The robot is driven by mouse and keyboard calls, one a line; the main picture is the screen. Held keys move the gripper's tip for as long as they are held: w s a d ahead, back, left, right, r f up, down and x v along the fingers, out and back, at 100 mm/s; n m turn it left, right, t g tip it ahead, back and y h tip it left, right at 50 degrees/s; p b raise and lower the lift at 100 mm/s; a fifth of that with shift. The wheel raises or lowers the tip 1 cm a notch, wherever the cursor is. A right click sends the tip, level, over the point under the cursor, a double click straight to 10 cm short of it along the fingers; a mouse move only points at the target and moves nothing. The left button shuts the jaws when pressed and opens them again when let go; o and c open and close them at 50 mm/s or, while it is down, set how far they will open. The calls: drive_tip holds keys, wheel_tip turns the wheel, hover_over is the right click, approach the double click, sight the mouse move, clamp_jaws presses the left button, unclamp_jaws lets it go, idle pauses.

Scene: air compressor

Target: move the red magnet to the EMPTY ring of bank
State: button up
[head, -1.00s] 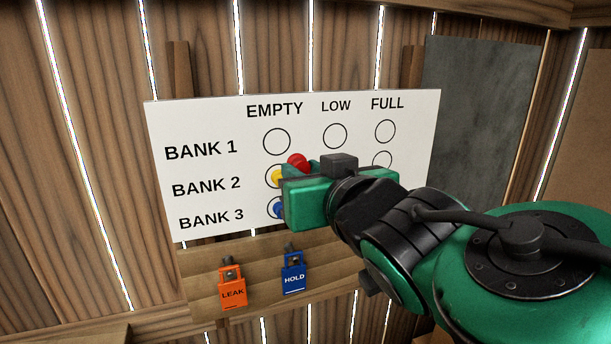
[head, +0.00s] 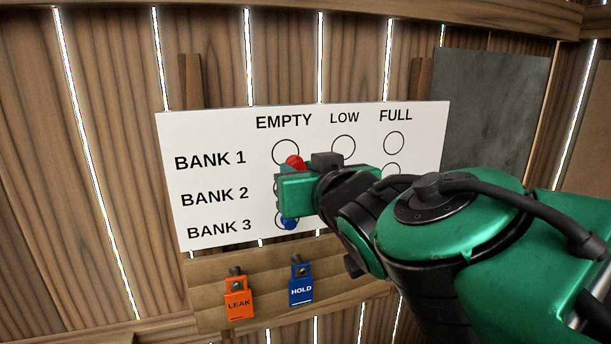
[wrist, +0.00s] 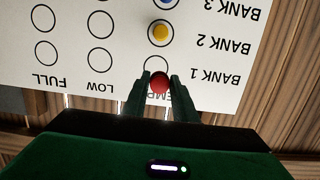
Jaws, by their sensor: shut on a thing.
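The red magnet (head: 294,162) is between the two fingers of my gripper (head: 284,178). My gripper is shut on it in front of the white board (head: 180,133). In the head view it overlaps the lower right of the BANK 1 EMPTY ring (head: 280,145). The wrist view, where the board is upside down, shows the red magnet (wrist: 159,82) at the edge of that ring (wrist: 154,58), between the fingertips (wrist: 160,88). Whether it touches the board I cannot tell. A yellow magnet (wrist: 160,32) sits in the BANK 2 EMPTY ring, hidden in the head view.
A blue magnet (head: 289,224) is at the BANK 3 EMPTY ring. The BANK 1 LOW ring (head: 343,147) and FULL ring (head: 394,143) are bare. An orange LEAK tag (head: 238,304) and a blue HOLD tag (head: 301,290) hang below the board.

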sight(292, 159)
drive_tip(key=shift+a+r+x, duration=0.1)
drive_tip(key=shift+r+x, duration=0.15)
drive_tip(key=shift+x, duration=0.85)
drive_tip(key=shift+a+r+x, duration=0.1)
drive_tip(key=shift+r+x, duration=0.15)
drive_tip(key=shift+x, duration=0.9)
drive_tip(key=shift+a+r+x, duration=0.1)
drive_tip(key=shift+r+x, duration=0.15)
drive_tip(key=shift+x, duration=0.85)
drive_tip(key=shift+w+d+f, duration=0.25)
drive_tip(key=shift+d+f, duration=0.3)
drive_tip(key=shift+d, duration=0.1)
drive_tip(key=shift+x, duration=1)
idle(0.6)
drive_tip(key=shift+r, duration=0.15)
drive_tip(key=o, duration=1.1)
